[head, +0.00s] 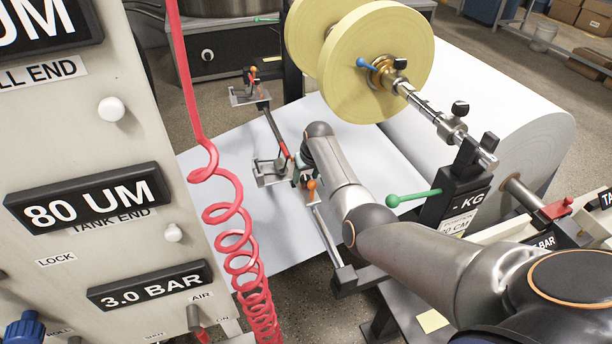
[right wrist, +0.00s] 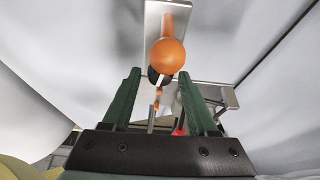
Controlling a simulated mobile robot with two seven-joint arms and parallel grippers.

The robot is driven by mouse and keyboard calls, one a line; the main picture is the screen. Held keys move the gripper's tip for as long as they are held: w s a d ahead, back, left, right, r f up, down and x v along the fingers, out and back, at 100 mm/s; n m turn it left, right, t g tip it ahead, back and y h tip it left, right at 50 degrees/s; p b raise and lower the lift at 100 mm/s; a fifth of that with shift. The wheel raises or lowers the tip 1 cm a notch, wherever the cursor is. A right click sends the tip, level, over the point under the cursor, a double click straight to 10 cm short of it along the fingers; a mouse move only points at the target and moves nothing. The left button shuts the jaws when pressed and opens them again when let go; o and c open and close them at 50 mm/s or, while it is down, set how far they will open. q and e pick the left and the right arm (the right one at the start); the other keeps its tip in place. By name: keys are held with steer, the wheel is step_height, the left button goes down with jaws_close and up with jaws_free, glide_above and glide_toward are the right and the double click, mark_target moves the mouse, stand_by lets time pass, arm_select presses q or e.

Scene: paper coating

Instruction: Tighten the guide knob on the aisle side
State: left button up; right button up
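A near guide with a metal bracket (head: 272,174) and an orange ball knob (head: 311,184) is beside my right gripper (head: 299,167) in the head view. A second orange knob (head: 252,71) sits on the far bracket (head: 248,96) across the paper web. In the right wrist view an orange ball knob (right wrist: 169,54) is large, just beyond the tips of my right gripper (right wrist: 160,80). The two green fingers are apart, with nothing held between them. Whether they touch the knob cannot be told. My left gripper is not in view.
A rod with a red part (head: 283,149) links the two guides. A coiled red hose (head: 237,235) hangs left of my arm, before the control panel (head: 90,250). A green-knobbed lever (head: 394,201) and yellow roll (head: 355,70) stand close by. White paper (head: 225,160) runs beneath.

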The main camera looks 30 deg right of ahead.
steer(key=c, duration=0.5)
jaws_close()
